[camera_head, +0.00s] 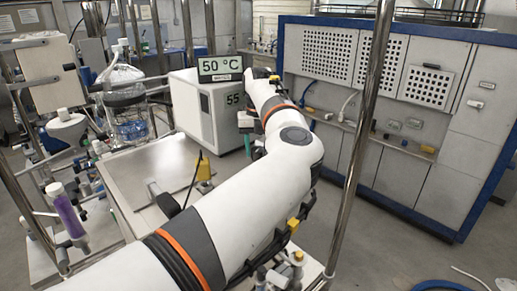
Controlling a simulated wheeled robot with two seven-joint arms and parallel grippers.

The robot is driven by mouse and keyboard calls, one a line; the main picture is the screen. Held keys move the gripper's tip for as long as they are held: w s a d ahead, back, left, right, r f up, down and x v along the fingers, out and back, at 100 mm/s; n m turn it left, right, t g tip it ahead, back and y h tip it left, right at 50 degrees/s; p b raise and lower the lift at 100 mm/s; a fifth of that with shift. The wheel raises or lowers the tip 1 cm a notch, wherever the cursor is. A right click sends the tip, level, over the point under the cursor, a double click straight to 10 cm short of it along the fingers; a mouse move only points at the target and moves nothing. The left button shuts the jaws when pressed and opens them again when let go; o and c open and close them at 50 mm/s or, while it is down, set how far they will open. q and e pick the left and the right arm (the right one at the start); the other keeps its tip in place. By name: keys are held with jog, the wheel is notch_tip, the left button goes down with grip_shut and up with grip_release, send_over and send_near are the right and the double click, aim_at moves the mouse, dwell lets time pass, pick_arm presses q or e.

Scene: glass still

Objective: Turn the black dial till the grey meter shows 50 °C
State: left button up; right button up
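A grey meter (221,68) with a dark frame stands on top of a white box-shaped unit (190,108) and reads 50 °C. The fingertips are not clearly visible. My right gripper is not in view.
A pale metal bench top (150,175) lies left of my arm, with a yellow-and-black fitting (204,172) near it. Glassware (125,95) and a purple-filled tube (67,212) stand at left. A chrome post (362,130) rises right of the arm, before a blue-framed cabinet (460,145).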

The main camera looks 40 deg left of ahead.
aim_at(259, 149)
pick_arm(q)
jog(key=shift+o, duration=0.8)
jog(key=shift+r, duration=0.15)
notch_tip(259, 149, up, 12)
jog(key=b, duration=0.2)
